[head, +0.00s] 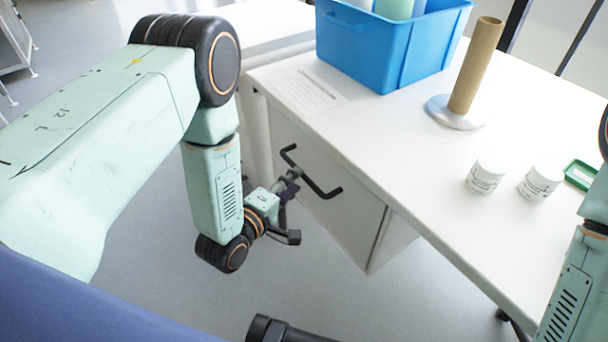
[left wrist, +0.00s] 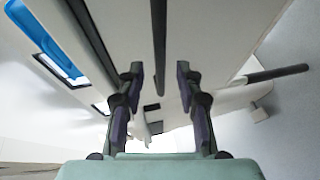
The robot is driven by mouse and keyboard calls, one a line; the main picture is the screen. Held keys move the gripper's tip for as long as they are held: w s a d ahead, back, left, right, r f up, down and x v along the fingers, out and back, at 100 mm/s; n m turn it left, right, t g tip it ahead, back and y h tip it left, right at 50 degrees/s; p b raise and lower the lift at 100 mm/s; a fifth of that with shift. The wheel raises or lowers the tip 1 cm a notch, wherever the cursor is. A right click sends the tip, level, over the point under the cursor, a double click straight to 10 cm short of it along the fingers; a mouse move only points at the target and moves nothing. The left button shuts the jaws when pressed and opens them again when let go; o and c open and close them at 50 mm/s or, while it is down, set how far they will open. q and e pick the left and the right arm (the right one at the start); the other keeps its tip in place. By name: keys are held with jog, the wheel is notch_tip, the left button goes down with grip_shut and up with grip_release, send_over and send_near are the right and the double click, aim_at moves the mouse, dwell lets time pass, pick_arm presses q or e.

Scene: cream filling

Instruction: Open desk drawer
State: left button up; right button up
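The white desk (head: 420,140) has a drawer (head: 345,222) under its top, with a black bar handle (head: 322,187) on its front. The drawer front looks flush with the cabinet. My left gripper (head: 291,190) is in front of the drawer, close to the handle. In the left wrist view my left gripper (left wrist: 158,75) is open, its two fingers apart. The dark handle bar (left wrist: 158,45) shows in the gap between the fingers, touching neither visibly. Its exact depth between the fingertips is hard to tell. My right gripper is out of view; only part of its arm shows at the right edge.
On the desktop are a blue bin (head: 375,50), a paper sheet (head: 303,92), a cardboard tube (head: 476,65) on a round base, two white jars (head: 485,178) (head: 540,184) and a green tray (head: 580,175). The floor (head: 330,290) before the drawer is clear.

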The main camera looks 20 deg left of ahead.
pick_arm(q)
jog(key=b+x, duration=0.1)
jog(key=x, duration=0.3)
jog(key=shift+w+d, duration=0.1)
jog(key=shift+w, duration=0.3)
grip_shut()
dwell(0.5)
